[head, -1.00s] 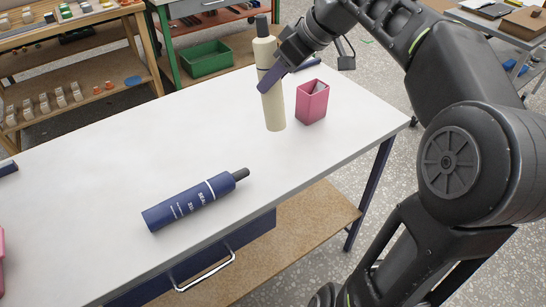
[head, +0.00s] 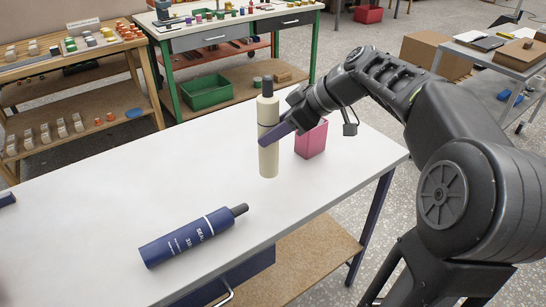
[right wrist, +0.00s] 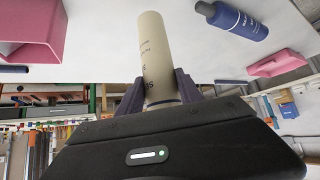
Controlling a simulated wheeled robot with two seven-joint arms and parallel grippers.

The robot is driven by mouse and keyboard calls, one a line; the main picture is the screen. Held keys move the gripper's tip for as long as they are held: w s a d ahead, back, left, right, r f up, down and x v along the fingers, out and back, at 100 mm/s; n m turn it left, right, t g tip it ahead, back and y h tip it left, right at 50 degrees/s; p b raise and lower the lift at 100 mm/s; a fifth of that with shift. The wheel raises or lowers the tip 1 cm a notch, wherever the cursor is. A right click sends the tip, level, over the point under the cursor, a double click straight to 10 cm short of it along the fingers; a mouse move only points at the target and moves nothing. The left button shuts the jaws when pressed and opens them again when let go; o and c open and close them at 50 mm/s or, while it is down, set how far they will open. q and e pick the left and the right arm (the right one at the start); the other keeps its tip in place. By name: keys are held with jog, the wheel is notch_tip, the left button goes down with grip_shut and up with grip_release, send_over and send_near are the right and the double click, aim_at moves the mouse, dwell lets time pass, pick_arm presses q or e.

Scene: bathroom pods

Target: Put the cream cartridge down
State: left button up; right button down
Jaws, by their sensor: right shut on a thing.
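The cream cartridge (head: 268,158) is upright, with its dark cap at the top, over the white table (head: 110,190). My right gripper (head: 266,137) is shut around its middle. In the right wrist view, the cartridge (right wrist: 153,45) sits between the two dark fingers (right wrist: 160,92), its lower end pointing away from the wrist. I cannot tell whether its base touches the tabletop. My left gripper is out of view.
A pink cup (head: 311,141) stands just right of the cartridge, partly behind my gripper. A dark blue cartridge (head: 188,238) lies on its side near the table's front edge. The tabletop to the left is mostly clear. Shelves (head: 75,90) stand behind.

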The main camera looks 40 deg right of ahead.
aim_at(274, 149)
jog(key=shift+f, duration=0.8)
jog(key=shift+f, duration=1.9)
jog(key=c, duration=0.8)
grip_release()
jog(key=shift+r, duration=0.1)
jog(key=v, duration=1.1)
jog(key=shift+s+r, duration=0.25)
jog(key=shift+r, duration=0.05)
